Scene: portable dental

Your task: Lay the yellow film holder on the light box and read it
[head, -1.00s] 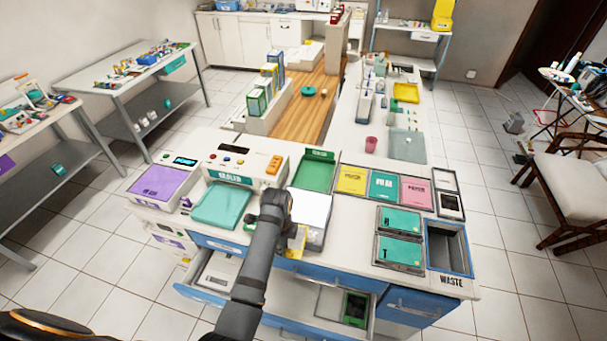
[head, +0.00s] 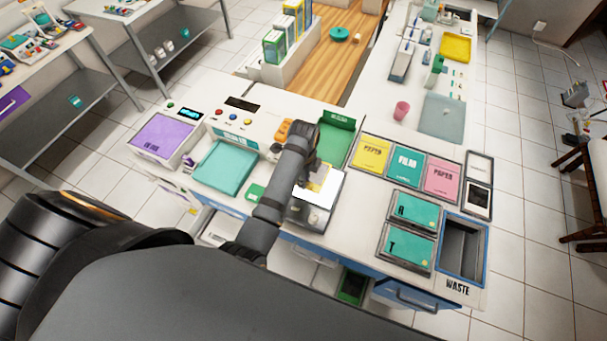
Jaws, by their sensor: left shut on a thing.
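The light box (head: 327,198) has a bright white panel and stands near the front edge of the counter, in front of a green tray. My left gripper (head: 316,172) reaches over the panel's back left part, largely hidden behind its own arm. It is shut on the yellow film holder (head: 324,180), of which only a small yellow part shows. The holder is over the panel; I cannot tell if it touches it. My right gripper is not in view.
A green tray (head: 337,141) stands right behind the light box. A teal tray (head: 225,167) and a purple-topped box (head: 163,136) are to the left. Yellow, teal and pink labelled pads lie to the right, beside an open waste bin (head: 461,249). Drawers stand open below.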

